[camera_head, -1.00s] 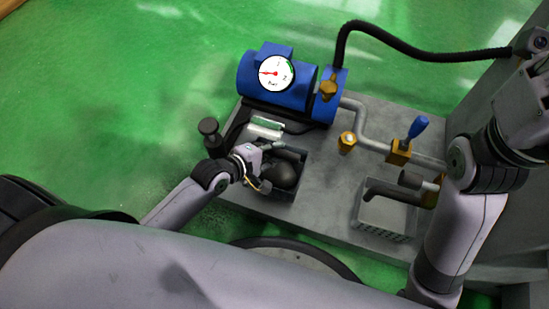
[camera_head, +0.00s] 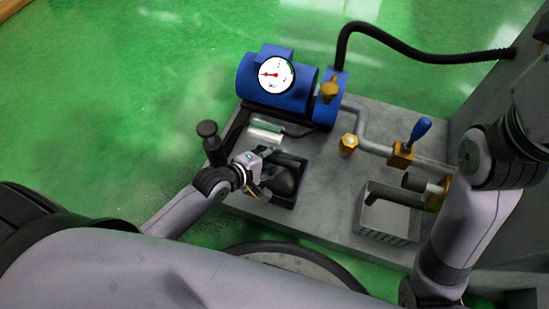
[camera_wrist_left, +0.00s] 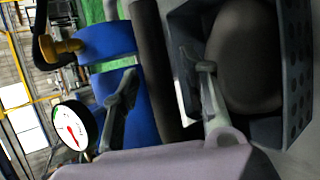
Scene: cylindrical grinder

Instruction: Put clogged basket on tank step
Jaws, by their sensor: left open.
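The clogged basket (camera_head: 299,162) is a dark box with a dark rounded mass inside it, at the left part of the grey tank step (camera_head: 325,190). My left gripper (camera_head: 266,186) is at the basket's left side, with its fingers apart. In the left wrist view, the basket's perforated wall (camera_wrist_left: 297,70) is at the right, around the dark mass (camera_wrist_left: 240,55). My right gripper is out of view.
A blue motor with a dial gauge (camera_head: 276,74) stands at the back. A pipe with a blue-handled valve (camera_head: 420,129) runs right, above a light grey perforated basket (camera_head: 388,238). A black knob (camera_head: 208,130) stands left of my gripper. Bare step lies between the two baskets.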

